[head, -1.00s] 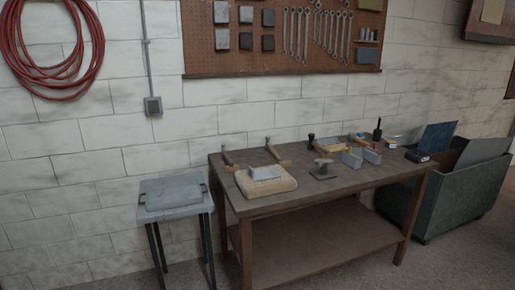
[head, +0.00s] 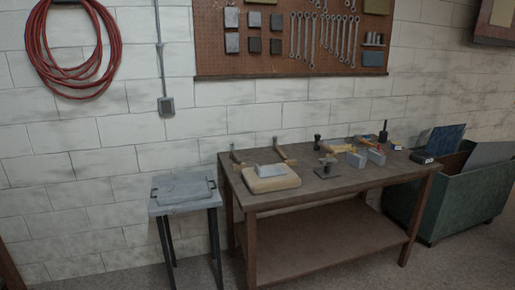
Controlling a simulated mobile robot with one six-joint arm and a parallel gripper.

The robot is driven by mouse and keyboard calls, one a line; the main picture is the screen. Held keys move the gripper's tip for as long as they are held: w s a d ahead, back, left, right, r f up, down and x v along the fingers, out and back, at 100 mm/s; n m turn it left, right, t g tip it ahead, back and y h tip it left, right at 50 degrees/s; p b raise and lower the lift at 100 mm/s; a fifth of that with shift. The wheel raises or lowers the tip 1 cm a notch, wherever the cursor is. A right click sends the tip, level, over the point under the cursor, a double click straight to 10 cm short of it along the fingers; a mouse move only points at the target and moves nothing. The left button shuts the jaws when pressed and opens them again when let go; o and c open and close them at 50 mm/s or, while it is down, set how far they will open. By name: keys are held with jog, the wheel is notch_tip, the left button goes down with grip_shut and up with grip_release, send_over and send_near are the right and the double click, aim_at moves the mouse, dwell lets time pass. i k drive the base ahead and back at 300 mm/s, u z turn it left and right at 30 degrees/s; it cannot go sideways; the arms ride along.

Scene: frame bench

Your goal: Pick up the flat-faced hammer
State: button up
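Several hammer-like tools lie on the brown workbench (head: 232,181) in the head view. One dark tool with a wooden part (head: 237,159) is at the bench's back left corner. A similar tool (head: 284,155) lies to its right, behind a tan pad. More wooden-handled tools (head: 349,150) lie right of centre, beside grey blocks, and overlap in the picture. The faces of the heads are too small to make out, so I cannot tell which is the flat-faced hammer. My gripper is not in view.
A tan pad (head: 270,184) bears a grey block (head: 271,171). A small dark stand (head: 327,171) stands right of it. A small grey-topped table (head: 184,207) is left of the bench. A green bin (head: 462,207) stands right. The bench's front middle is clear.

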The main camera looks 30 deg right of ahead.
aim_at(275, 146)
jog(key=z, duration=0.75)
jog(key=k, duration=0.1)
jog(key=u, duration=2.15)
jog(key=k, duration=0.8)
jog(key=z, duration=0.55)
jog(key=k, duration=0.6)
jog(key=z, duration=0.55)
jog(key=i, duration=1.7)
jog(key=u, duration=0.05)
